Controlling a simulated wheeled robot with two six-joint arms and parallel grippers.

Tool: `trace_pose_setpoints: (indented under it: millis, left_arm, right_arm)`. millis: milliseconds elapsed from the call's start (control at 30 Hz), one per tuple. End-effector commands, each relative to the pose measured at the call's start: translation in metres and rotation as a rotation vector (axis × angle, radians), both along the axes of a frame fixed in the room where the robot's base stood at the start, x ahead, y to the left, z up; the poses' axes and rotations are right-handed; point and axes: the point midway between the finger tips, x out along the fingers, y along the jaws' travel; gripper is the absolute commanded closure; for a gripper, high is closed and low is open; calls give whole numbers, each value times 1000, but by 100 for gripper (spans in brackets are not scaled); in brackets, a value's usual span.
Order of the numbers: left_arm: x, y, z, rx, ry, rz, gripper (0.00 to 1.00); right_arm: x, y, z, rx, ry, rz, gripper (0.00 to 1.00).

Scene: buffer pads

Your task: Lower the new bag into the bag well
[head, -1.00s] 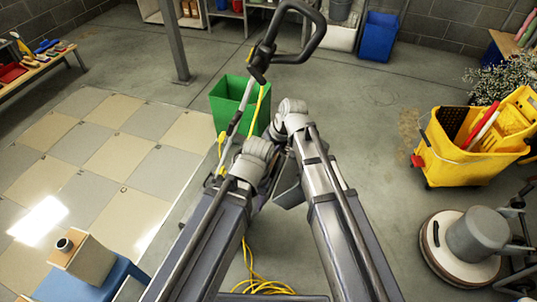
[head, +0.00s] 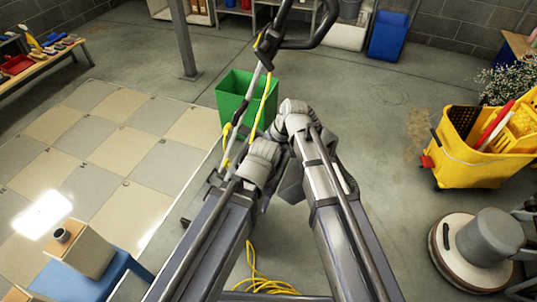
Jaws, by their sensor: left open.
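A tan, box-like thing with a round grey collar (head: 88,252) sits on a blue stand (head: 95,282) at the lower left in the head view; it may be the new bag. I cannot make out the bag well. My left gripper (head: 212,184) seems to be the dark parts showing just left of my left arm, mostly hidden by it. It is open and apart from the tan thing, up and to its right. My right gripper does not show; only my right arm is in view.
A long-handled machine (head: 268,45) with a yellow cord stands ahead, partly behind my arms. A green bin (head: 234,96) is beside it. A yellow mop bucket (head: 470,155) and a round floor machine (head: 475,250) stand at right. Yellow cable (head: 258,278) lies below. The tiled floor at left is clear.

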Motion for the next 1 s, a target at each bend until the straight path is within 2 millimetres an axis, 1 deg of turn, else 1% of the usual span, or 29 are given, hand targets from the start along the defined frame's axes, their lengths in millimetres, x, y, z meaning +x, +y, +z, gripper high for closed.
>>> trace_pose_setpoints:
  millis: [267, 300, 567, 600, 867, 1000]
  left_arm:
    - [0, 0, 0, 0, 0, 0, 55]
    - [0, 0, 0, 0, 0, 0, 55]
    - [0, 0, 0, 0, 0, 0, 55]
    - [0, 0, 0, 0, 0, 0, 55]
    - [0, 0, 0, 0, 0, 0, 55]
    - [0, 0, 6, 0, 0, 0, 55]
  right_arm:
    - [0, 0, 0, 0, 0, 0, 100]
    - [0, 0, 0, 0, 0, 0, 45]
    - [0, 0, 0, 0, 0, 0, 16]
    - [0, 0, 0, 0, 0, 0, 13]
    - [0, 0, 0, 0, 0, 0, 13]
    - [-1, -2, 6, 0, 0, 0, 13]
